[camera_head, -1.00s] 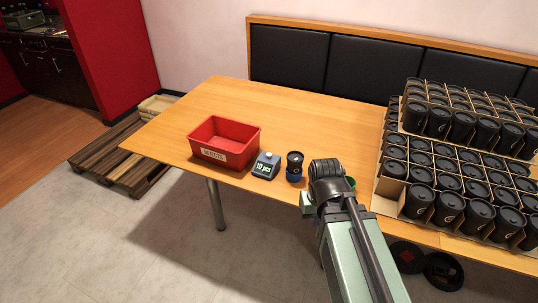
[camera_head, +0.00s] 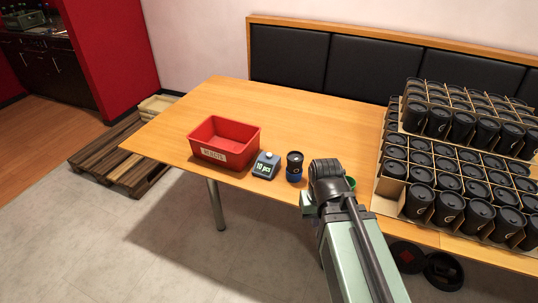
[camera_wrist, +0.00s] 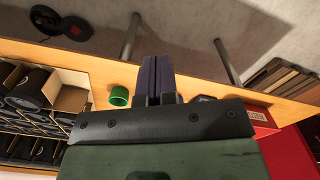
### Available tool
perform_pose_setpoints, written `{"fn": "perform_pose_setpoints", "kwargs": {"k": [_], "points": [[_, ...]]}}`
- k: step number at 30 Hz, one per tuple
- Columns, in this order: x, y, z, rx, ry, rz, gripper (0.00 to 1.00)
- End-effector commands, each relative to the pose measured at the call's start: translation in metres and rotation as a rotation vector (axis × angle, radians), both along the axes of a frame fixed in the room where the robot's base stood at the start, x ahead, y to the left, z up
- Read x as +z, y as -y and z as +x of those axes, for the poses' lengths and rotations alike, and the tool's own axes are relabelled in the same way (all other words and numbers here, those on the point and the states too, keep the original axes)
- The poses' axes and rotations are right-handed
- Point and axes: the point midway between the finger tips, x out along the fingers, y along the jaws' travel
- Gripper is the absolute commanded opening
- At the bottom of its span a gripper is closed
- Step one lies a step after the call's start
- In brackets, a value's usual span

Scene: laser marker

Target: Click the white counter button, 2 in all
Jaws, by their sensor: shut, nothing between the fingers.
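The counter (camera_head: 265,169) is a small grey-blue box with a display on its front and a white button (camera_head: 268,154) on top. It stands on the table between the red bin and a dark cup. In the wrist view only a small dark piece, possibly the counter, shows behind my gripper's mount. My gripper (camera_wrist: 157,62) is shut and empty, its two dark purple fingers together. In the head view my arm hides the fingers; its end is to the right of the counter, apart from it.
A red bin (camera_head: 223,152) is left of the counter. A dark cup on a blue base (camera_head: 294,167) stands just right of it. A green round thing (camera_wrist: 119,96) is near my gripper. Cartons of black cups (camera_head: 455,150) fill the table's right. The table's back (camera_head: 290,110) is clear.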

Motion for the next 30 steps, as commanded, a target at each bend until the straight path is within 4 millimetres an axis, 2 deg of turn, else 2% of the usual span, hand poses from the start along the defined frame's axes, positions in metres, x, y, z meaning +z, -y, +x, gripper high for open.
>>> {"fn": "perform_pose_setpoints", "kwargs": {"k": [11, 14, 16, 20, 30], "points": [[0.0, 0.0, 0.0, 0.0, 0.0, 0.0, 0.0], [-0.008, 0.0, 0.001, 0.001, 0.0, 0.0, 0.0], [-0.015, -0.001, 0.013, 0.002, 0.0, 0.001, 0.0], [-0.027, -0.007, 0.059, 0.004, 0.014, 0.032, 0.0], [-0.045, -0.042, 0.224, 0.0, 0.185, 0.219, 0.0]]}}
